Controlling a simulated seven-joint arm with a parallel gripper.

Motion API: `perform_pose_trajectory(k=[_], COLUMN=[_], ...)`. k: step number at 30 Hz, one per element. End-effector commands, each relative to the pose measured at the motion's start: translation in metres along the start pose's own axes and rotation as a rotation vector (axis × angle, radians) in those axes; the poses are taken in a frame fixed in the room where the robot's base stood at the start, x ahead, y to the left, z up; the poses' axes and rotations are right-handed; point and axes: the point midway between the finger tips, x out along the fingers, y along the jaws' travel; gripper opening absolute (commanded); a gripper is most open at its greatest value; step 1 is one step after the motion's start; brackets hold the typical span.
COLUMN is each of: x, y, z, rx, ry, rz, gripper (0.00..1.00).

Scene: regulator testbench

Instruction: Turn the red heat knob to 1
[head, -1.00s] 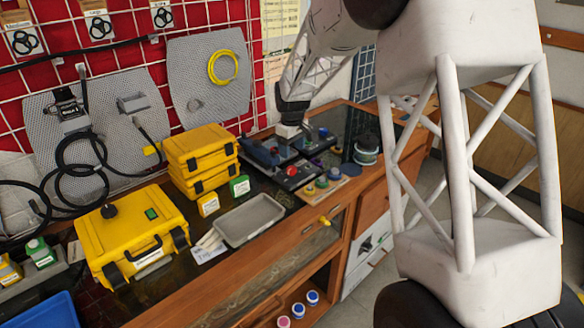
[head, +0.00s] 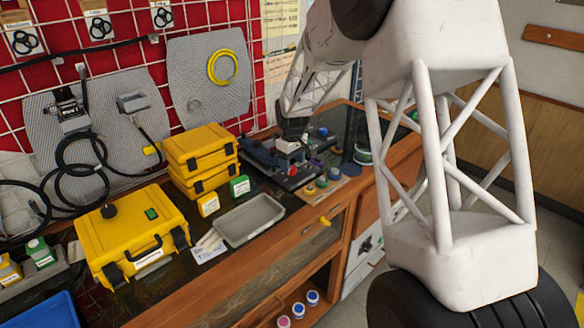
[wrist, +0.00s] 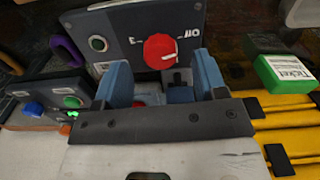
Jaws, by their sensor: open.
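The red knob (wrist: 160,47) sits on a dark panel (wrist: 125,20) in the wrist view. It has a white mark on its face, and white lettering shows on both sides. In the head view the red knob (head: 293,170) shows at the front of the dark units. My gripper (wrist: 163,72) is open, with its two blue fingers apart. In the picture the knob lies just beyond and between the fingertips; I cannot tell whether they touch it. In the head view my gripper (head: 288,143) is over the units, partly hidden.
A second dark unit with a blue knob (wrist: 33,108) and green button stands left in the wrist view. A green box (wrist: 285,75) and yellow cases (head: 200,150) stand nearby. A grey tray (head: 250,220) lies on the bench, with little clear room around the units.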

Motion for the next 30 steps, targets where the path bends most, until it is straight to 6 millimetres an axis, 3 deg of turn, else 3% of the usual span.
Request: perform_pose_trajectory(k=[7,19,28,30], x=[0.021,0.025,0.025,0.025], y=[0.0,0.0,0.0,0.0], z=[0.0,0.0,0.0,0.0], rx=[0.0,0.0,0.0,0.0], ry=[0.0,0.0,0.0,0.0], rz=[0.0,0.0,0.0,0.0], gripper=[0.65,0.64,0.18,0.16])
